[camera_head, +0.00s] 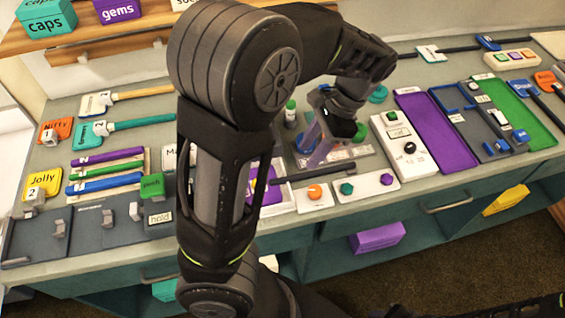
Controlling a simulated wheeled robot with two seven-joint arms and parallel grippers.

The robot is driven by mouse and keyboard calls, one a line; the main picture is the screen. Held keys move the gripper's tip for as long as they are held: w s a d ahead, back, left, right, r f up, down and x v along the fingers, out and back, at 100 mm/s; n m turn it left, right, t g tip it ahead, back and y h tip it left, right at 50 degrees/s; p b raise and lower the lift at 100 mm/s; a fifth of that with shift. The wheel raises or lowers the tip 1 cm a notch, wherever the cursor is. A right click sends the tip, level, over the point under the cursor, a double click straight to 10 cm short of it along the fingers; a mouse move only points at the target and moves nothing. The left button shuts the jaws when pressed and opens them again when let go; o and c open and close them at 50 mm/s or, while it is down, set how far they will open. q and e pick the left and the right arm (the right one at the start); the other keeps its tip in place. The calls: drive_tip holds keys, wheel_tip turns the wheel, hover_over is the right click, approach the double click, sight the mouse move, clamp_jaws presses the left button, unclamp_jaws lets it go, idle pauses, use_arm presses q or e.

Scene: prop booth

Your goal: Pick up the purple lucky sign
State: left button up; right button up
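A purple sign-like piece (272,184) lies on the counter just right of my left forearm, with a dark handle (315,172) running right from it. My arm covers part of it and I cannot read its lettering. My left gripper (318,154) points down over the grey board at the middle of the counter, behind and above the dark handle. I see nothing clearly held, and its finger gap is too small to judge. My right gripper is not in view.
A yellow Jolly sign (40,184) and orange Nifty sign (56,130) stand at left. Colored bars (108,170) lie near them. Button panels (366,187) sit in front of the gripper. A purple tray (436,132) and green tray (517,110) lie right.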

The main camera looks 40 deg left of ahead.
sight(296, 176)
use_arm(q)
drive_tip(key=shift+s+d+r, duration=0.15)
drive_tip(key=shift+x, duration=1.35)
drive_tip(key=shift+p+x, duration=0.4)
drive_tip(key=shift+x, duration=2.25)
drive_tip(key=shift+d, duration=0.1)
drive_tip(key=shift+c, duration=0.2)
clamp_jaws()
